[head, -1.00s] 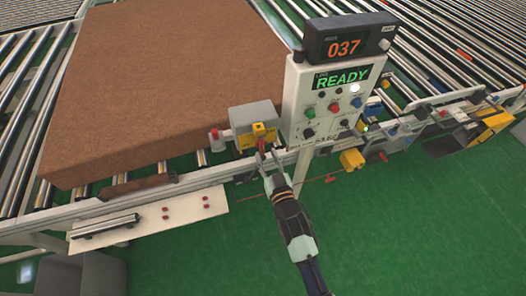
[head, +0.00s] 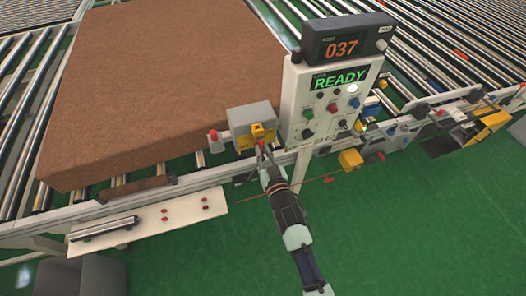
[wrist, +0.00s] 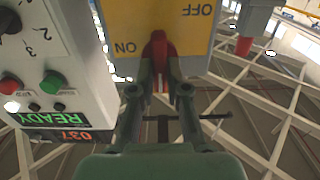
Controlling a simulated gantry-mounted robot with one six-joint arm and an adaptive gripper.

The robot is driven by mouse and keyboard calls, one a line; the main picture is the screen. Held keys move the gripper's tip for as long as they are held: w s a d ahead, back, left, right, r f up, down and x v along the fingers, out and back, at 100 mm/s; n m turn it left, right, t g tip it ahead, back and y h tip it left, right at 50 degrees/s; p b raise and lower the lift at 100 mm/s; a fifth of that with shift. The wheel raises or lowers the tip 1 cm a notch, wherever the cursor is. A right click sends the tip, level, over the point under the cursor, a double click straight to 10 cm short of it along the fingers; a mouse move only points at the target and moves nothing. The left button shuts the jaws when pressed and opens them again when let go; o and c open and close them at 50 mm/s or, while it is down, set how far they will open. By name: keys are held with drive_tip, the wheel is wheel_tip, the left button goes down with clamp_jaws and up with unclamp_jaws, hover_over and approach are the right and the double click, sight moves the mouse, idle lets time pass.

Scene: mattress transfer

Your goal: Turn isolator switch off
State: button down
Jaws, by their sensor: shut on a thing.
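The isolator switch is a yellow unit (head: 257,130) on the front of a grey box at the conveyor's near edge. In the wrist view, its yellow plate (wrist: 200,25) shows upside-down OFF and ON lettering. Its red handle (wrist: 158,48) stands upright in that picture, beside the ON lettering. My gripper (head: 263,155) reaches the switch from below in the head view. In the wrist view, my gripper's fingers (wrist: 158,85) are on both sides of the handle and shut on it. The fingertips partly hide the handle.
A white control panel (head: 300,105) with buttons and a READY display stands just right of the switch. A red button (head: 214,140) sits left of the grey box. A large brown mattress (head: 160,80) lies on the rollers behind.

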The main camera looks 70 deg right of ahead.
drive_tip(key=n+p, duration=0.1)
drive_tip(key=n, duration=0.5)
drive_tip(key=n+p, duration=0.1)
drive_tip(key=n, duration=0.4)
drive_tip(key=n+p, duration=0.2)
drive_tip(key=n, duration=0.4)
drive_tip(key=shift+w+a+f+n, duration=0.2)
drive_tip(key=shift+w+f+n, duration=0.05)
drive_tip(key=shift+n, duration=0.05)
idle(0.5)
drive_tip(key=c, duration=1.2)
unclamp_jaws()
drive_tip(key=shift+o, duration=0.2)
